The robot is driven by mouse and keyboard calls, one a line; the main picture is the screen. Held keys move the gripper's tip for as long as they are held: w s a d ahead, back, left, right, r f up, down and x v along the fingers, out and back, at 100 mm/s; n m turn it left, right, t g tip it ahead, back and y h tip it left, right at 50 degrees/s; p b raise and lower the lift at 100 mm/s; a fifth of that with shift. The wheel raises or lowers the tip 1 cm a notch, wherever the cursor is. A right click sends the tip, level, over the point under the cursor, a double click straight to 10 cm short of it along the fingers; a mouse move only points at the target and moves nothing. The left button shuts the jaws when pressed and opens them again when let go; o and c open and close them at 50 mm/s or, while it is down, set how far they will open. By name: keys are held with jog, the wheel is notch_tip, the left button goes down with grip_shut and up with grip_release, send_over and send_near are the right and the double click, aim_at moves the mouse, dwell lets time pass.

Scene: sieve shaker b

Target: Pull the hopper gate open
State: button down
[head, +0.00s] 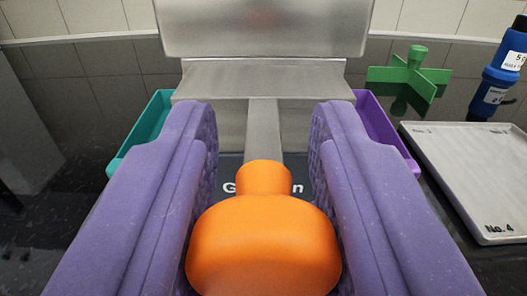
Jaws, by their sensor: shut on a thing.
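The orange knob (263,245) is at the bottom centre of the head view, at the near end of a flat grey metal bar (263,130). The bar runs back to the grey metal hopper housing (263,78), where the gate plate seems to sit. My gripper (265,150) has two purple padded fingers, one on each side of the knob. It is shut on the knob's wide part, with the fingertips reaching past it along the bar. A dark label under the bar is partly hidden by the knob.
A teal tray (150,128) stands left of the housing and a purple tray (385,130) right of it. Further right are a green cross-shaped piece (412,75), a blue bottle (500,75) and a pale tray (475,170) marked No. 4. Dark counter lies at left.

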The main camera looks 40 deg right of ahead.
jog(key=shift+s+a, duration=0.25)
jog(key=shift+s, duration=0.05)
jog(key=shift+w+d, duration=0.1)
jog(key=c, duration=0.8)
grip_release()
jog(key=p+v, duration=0.2)
jog(key=v, duration=0.6)
